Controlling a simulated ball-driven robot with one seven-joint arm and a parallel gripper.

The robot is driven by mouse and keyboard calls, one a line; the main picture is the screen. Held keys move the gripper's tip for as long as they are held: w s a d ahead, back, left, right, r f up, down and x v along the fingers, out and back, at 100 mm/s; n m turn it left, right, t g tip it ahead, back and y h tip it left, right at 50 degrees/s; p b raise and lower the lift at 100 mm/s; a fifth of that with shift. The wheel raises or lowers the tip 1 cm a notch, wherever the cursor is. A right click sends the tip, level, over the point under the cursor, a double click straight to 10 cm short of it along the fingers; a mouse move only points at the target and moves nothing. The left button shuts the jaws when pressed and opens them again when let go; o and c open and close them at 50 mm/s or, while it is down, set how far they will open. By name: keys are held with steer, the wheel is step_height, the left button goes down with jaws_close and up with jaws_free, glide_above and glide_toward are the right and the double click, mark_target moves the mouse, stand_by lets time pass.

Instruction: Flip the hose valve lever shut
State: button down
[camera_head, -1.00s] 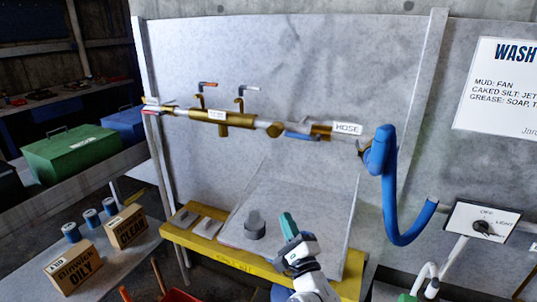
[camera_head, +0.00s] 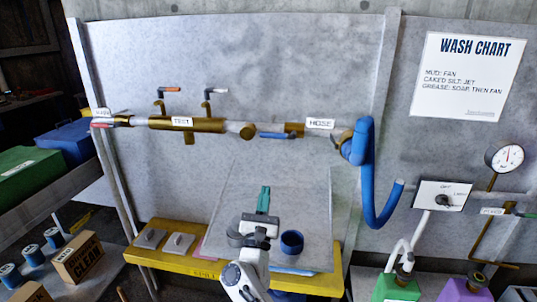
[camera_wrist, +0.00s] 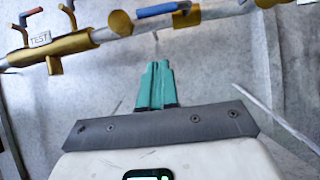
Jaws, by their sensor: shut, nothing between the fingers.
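The hose valve lever (camera_head: 277,135) is blue and lies along the pipe, just left of the HOSE label (camera_head: 320,123). In the wrist view a blue lever (camera_wrist: 157,10) shows at the top edge, lying along the brass pipe fitting. My gripper (camera_head: 264,190) has teal fingers and is below the pipe, in front of the grey wall panel, apart from the lever. The fingers (camera_wrist: 156,66) are together and empty in the wrist view, pointing up toward the pipe.
The TEST label (camera_head: 182,121) marks the pipe's left part, with upright valves above it. A blue hose (camera_head: 366,190) hangs at the right. A yellow bench (camera_head: 180,262) holds a blue cup (camera_head: 291,242). A selector box (camera_head: 441,195) and gauge (camera_head: 505,157) are further right.

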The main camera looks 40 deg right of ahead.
mark_target(277, 134)
steer(key=s+a+r+p+x, duration=0.1)
steer(key=p+x, duration=0.5)
steer(key=x, duration=0.6)
steer(key=shift+w+d+r, duration=0.2)
steer(key=shift+r, duration=0.7)
steer(key=shift+m+b, duration=0.3)
steer(key=shift+b, duration=0.3)
steer(key=shift+w+a+r+m+g+h+b, duration=0.1)
steer(key=shift+r+m+g+h+b, duration=0.05)
steer(key=shift+m+g+h+b, duration=0.2)
